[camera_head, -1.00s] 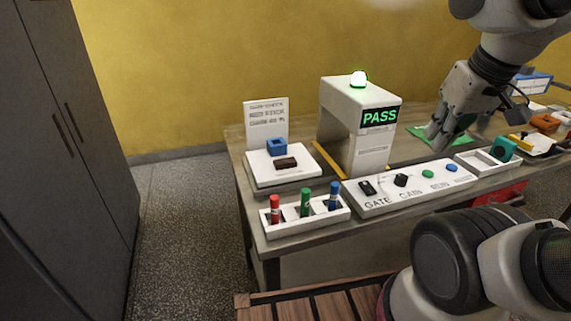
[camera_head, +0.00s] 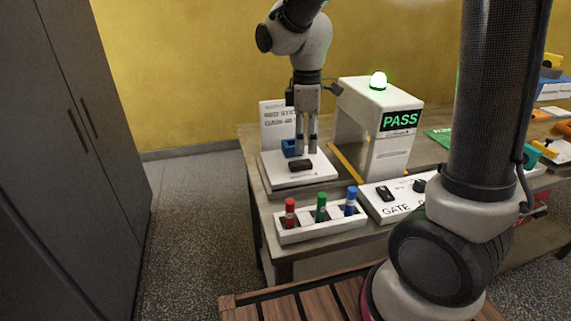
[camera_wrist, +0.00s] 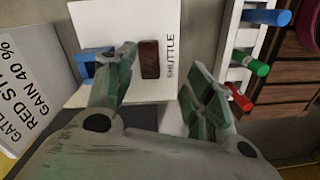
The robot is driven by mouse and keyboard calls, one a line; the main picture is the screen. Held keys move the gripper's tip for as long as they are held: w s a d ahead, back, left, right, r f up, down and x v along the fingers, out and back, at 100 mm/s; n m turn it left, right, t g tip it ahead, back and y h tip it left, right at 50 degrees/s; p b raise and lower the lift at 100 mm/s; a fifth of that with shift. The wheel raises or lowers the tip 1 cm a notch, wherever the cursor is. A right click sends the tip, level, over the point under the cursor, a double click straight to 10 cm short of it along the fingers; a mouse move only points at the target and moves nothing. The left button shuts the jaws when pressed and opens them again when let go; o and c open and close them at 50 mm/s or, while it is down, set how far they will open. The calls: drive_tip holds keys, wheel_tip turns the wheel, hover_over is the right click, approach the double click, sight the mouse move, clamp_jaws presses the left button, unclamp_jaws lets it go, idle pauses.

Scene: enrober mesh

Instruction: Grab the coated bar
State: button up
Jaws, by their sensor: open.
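The coated bar, a dark brown block (camera_head: 301,165), lies on the white plate (camera_head: 314,176) at the table's left end. It also shows in the wrist view (camera_wrist: 149,59), beside the word SHUTTLE. My gripper (camera_head: 307,152) points down over the plate, just behind the bar in the head view. In the wrist view its fingers (camera_wrist: 158,82) are spread with nothing between them, and the bar lies beyond the gap.
A white gate with a green PASS display (camera_head: 400,121) stands right of the plate. A tray (camera_head: 325,229) holds red, green and blue markers in front. A printed card (camera_head: 275,125) stands behind the plate. My own arm hides part of the control panel (camera_head: 382,203).

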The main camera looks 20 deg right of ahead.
sight(301, 163)
drive_tip(key=shift+w+a+r+n, duration=0.4)
drive_tip(key=shift+w+n, duration=0.2)
drive_tip(key=shift+n, duration=1.2)
wheel_tip(301, 163, down, 8)
drive_tip(key=shift+w+r, duration=0.1)
drive_tip(key=c, duration=0.9)
